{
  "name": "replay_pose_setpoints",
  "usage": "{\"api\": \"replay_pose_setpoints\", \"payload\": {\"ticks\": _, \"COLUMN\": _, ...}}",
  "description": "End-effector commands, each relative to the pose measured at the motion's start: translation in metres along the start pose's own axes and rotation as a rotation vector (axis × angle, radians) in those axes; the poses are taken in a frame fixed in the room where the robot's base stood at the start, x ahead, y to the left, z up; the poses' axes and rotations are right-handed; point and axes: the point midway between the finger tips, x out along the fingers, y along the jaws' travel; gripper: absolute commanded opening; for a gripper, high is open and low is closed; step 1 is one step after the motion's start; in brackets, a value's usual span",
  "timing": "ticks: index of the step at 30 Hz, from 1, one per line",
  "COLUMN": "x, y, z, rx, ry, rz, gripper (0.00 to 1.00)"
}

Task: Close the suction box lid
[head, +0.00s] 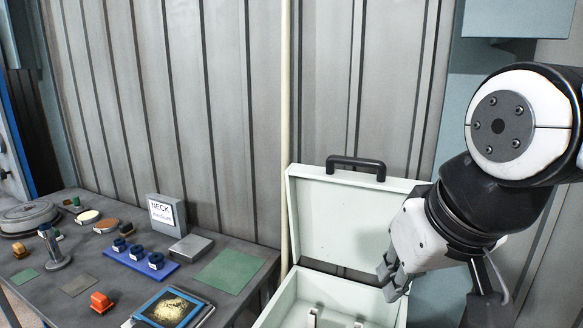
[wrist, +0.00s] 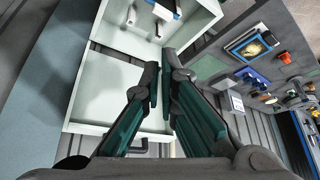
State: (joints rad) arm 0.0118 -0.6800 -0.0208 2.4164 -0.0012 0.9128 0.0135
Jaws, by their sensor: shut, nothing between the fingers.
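The suction box is a pale grey-green case. Its lid (head: 340,218) stands open and roughly upright at the back, with a black handle (head: 355,167) on its top edge. The box base (head: 285,312) lies below it, open at the top and cut off by the frame. In the wrist view the lid's inside (wrist: 108,95) fills the middle left, and the box base (wrist: 198,22) is at the top. My gripper (head: 390,284) is shut and empty, in front of the lid's lower right part. Its fingertips (wrist: 159,75) show over the lid. I cannot tell whether they touch it.
A dark table (head: 135,258) at the left carries a NECK sign (head: 163,214), a blue tray (head: 140,262) with dark knobs, an orange block (head: 101,302) and other small parts. A panelled wall (head: 220,100) stands close behind the box.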

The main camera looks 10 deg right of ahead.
Motion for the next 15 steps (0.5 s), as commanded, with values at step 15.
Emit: {"api": "replay_pose_setpoints", "payload": {"ticks": 15, "x": 0.022, "y": 0.122, "z": -0.225, "rx": 0.342, "ry": 0.004, "rz": 0.13, "gripper": 0.0}}
